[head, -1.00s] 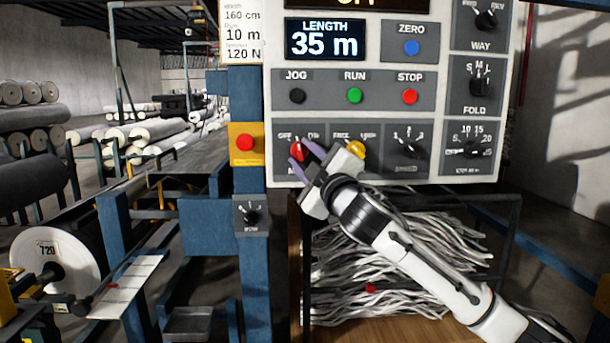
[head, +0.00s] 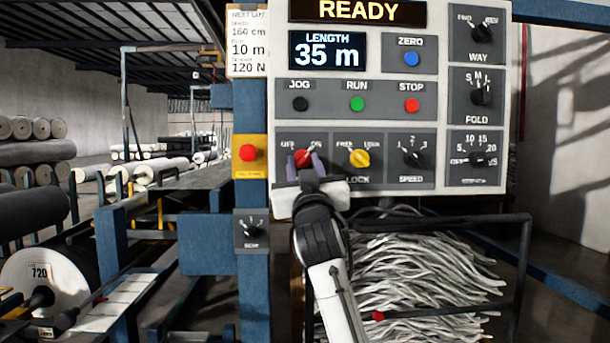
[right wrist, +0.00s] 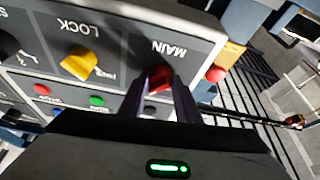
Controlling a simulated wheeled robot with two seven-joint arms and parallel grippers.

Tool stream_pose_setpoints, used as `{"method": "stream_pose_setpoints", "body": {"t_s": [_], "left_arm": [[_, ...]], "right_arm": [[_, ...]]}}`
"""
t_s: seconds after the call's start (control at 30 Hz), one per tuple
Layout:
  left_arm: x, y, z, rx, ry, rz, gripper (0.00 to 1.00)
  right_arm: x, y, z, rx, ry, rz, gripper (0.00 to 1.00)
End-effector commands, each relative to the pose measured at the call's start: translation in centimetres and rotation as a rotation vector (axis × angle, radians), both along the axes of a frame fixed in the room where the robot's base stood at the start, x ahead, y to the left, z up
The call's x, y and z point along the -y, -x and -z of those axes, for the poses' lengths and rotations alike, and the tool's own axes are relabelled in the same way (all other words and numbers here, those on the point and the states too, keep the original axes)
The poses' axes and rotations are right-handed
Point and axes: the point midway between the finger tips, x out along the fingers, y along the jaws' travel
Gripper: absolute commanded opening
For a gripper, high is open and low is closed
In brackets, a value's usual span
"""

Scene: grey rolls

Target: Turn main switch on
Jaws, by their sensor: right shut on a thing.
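The red main switch (head: 305,158) is at the lower left of the control panel (head: 280,107), between OFF and ON marks; its pointer leans toward ON. It also shows in the right wrist view (right wrist: 160,77) under the word MAIN. My right gripper (head: 305,168) is shut on this red knob, one purple finger on each side. The fingers hide part of the knob and its label in the head view. The display (head: 359,11) at the panel top reads READY. My left gripper is not in view.
The yellow lock knob (head: 359,157) is just right of the main switch, then the speed knob (head: 412,157). A red button on a yellow box (head: 248,153) is close on the left. Grey strips (head: 420,270) hang below the panel.

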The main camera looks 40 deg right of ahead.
Motion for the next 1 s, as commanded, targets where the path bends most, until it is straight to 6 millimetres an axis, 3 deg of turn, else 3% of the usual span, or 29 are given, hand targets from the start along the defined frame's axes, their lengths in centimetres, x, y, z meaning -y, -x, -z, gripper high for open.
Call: {"method": "stream_pose_setpoints", "body": {"t_s": [0.3,0.83,0.87,0.93,1.0], "left_arm": [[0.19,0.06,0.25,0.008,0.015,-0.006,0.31],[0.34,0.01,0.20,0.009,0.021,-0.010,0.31],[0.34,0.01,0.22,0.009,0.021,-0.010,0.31],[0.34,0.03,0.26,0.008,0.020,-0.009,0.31],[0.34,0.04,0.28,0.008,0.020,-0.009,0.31]], "right_arm": [[-0.15,-0.08,0.02,0.059,-0.095,-0.001,0.07],[-0.16,-0.05,-0.16,0.070,-0.110,-0.002,0.07],[-0.16,-0.05,-0.17,0.070,-0.110,-0.002,0.35],[-0.15,-0.04,-0.16,0.071,-0.110,-0.001,0.47],[-0.14,-0.05,-0.14,0.070,-0.109,-0.001,0.48]]}}
